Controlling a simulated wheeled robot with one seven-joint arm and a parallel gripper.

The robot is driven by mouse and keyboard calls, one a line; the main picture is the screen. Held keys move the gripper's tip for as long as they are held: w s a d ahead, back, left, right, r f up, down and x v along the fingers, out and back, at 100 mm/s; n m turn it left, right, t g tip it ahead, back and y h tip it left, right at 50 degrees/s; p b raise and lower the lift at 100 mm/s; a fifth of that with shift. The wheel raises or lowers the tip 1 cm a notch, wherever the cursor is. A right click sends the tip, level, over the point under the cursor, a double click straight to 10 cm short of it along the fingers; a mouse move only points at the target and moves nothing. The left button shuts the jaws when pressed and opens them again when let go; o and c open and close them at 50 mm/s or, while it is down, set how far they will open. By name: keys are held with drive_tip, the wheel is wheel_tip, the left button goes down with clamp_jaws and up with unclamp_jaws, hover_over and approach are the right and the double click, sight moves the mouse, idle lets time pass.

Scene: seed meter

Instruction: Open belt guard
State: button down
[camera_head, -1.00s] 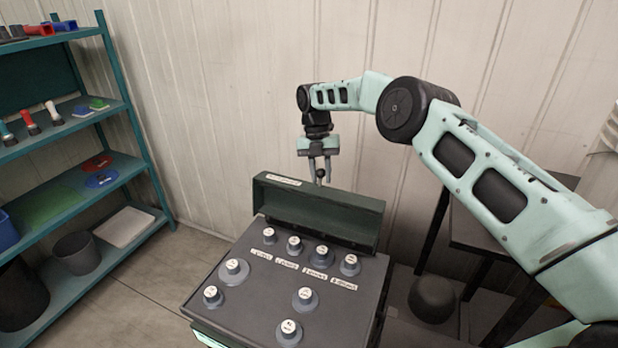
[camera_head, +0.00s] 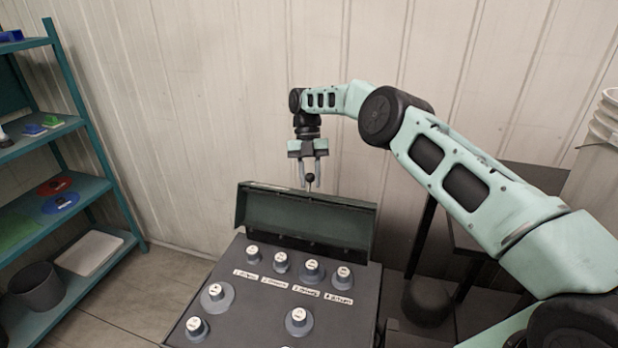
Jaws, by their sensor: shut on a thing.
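The belt guard (camera_head: 305,222) is a long dark green cover along the back edge of the grey machine top. It stands tilted up, and its hollow inner side faces me. A small dark ball knob (camera_head: 310,178) on a thin stem rises at the guard's far top edge. My gripper (camera_head: 310,184) points down behind that edge, with its two grey fingers on either side of the knob, shut on it. The fingertips are partly hidden behind the guard's edge.
Several white-capped round knobs (camera_head: 299,320) and small labels are on the machine top (camera_head: 255,310). A teal shelf (camera_head: 95,190) stands at the left. A dark table (camera_head: 470,235) and white buckets (camera_head: 600,150) are at the right. A pale wall is close behind my gripper.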

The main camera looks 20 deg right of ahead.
drive_tip(key=c, duration=1.2)
unclamp_jaws()
drive_tip(key=shift+f, duration=0.2)
drive_tip(key=shift+r, duration=0.15)
wheel_tip(320, 180, up, 10)
drive_tip(key=b, duration=0.3)
